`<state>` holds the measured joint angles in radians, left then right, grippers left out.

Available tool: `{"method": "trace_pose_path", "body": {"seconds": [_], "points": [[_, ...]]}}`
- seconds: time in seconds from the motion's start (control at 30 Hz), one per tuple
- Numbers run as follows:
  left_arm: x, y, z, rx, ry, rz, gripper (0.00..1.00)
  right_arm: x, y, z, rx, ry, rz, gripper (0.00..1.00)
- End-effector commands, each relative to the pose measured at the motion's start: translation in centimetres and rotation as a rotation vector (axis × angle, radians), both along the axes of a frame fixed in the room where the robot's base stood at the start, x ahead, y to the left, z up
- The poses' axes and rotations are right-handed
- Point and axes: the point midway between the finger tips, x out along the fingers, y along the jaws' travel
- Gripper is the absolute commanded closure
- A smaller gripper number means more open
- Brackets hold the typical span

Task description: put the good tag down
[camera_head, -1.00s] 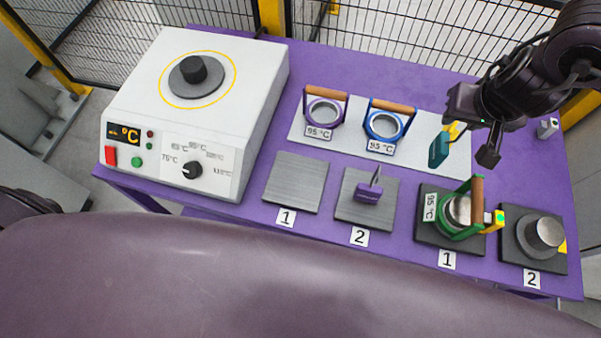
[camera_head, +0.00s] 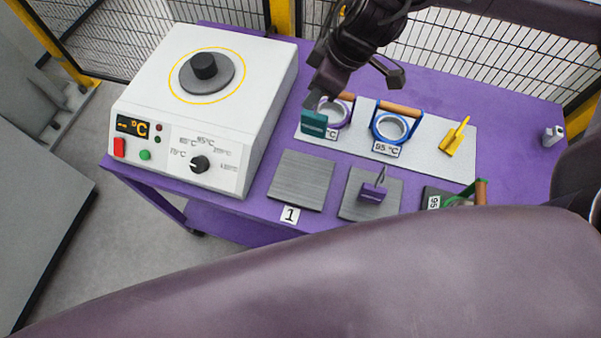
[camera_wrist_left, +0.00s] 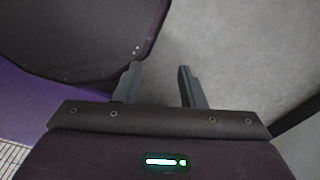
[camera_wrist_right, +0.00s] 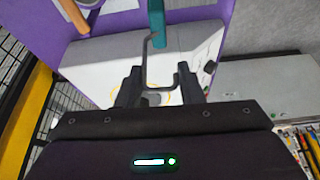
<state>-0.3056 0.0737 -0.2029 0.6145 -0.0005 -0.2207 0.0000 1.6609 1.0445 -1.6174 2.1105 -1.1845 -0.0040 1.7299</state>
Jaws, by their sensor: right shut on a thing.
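The teal tag (camera_head: 314,124), which I take as the good tag, hangs from my right gripper (camera_head: 322,92). My left gripper (camera_wrist_left: 160,88) is open and empty over grey floor.
A yellow tag (camera_head: 455,138) and a blue ring (camera_head: 390,127) are on the pale board (camera_head: 345,135). The white heater (camera_head: 220,115) stands at left. A green ring (camera_head: 462,202) is partly hidden by my arm. Fence is behind.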

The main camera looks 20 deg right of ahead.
Motion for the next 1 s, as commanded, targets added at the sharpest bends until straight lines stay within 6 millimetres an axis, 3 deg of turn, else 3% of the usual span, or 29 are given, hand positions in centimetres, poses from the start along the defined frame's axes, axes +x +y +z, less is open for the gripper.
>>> {"method": "trace_pose_path", "body": {"seconds": [0.3,0.67,1.0], "points": [[1.5,-0.1,0.7,-0.003,-0.022,-0.002,0.64,-1.5,2.0,1.4,-0.002,-0.003,0.788,1.0],[1.1,0.6,1.2,0.007,-0.017,0.003,0.64,-3.1,3.1,3.6,-0.009,0.001,1.684,1.0],[0.8,0.7,1.7,0.008,-0.012,0.003,0.64,-4.2,3.4,7.0,-0.008,0.005,2.489,1.0]]}}
